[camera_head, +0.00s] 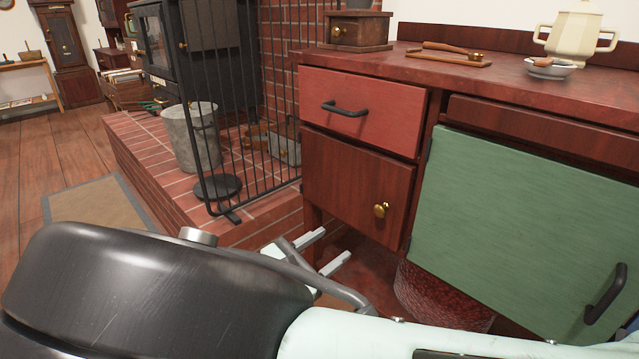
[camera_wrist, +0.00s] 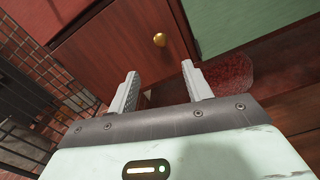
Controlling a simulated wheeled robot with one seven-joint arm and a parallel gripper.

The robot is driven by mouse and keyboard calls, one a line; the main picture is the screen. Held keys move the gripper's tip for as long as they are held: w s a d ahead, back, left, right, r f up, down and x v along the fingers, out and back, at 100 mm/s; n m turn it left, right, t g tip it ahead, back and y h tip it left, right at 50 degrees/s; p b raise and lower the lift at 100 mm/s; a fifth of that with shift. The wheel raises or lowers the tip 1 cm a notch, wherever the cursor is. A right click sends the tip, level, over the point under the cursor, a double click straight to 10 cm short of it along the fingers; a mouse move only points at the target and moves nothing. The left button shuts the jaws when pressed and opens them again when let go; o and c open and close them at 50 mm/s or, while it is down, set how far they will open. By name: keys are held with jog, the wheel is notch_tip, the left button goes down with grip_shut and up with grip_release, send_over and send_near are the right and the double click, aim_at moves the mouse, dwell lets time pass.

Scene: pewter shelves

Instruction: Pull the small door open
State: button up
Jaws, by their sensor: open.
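The small door (camera_head: 350,185) is dark reddish-brown wood with a round brass knob (camera_head: 381,210) near its right side. It sits below a red drawer and looks shut. In the wrist view the door (camera_wrist: 115,50) fills the upper middle, and its knob (camera_wrist: 160,39) lies beyond and between my fingertips. My gripper (camera_head: 330,249) is in front of and below the door, to the left of the knob in the head view. In the wrist view my gripper (camera_wrist: 159,75) has its two fingers apart with nothing between them. It does not touch the knob.
A green door (camera_head: 510,235) with a black handle is at right. The red drawer (camera_head: 360,108) has a black handle. A black metal fire screen (camera_head: 250,110) stands left of the cabinet, by a brick hearth (camera_head: 150,170). A dark red textured object (camera_head: 440,297) sits under the cabinet.

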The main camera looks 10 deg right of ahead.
aim_at(377, 213)
jog(key=b+x, duration=0.5)
jog(key=x, duration=1)
jog(key=shift+s, duration=0.1)
grip_shut()
jog(key=shift+a, duration=0.1)
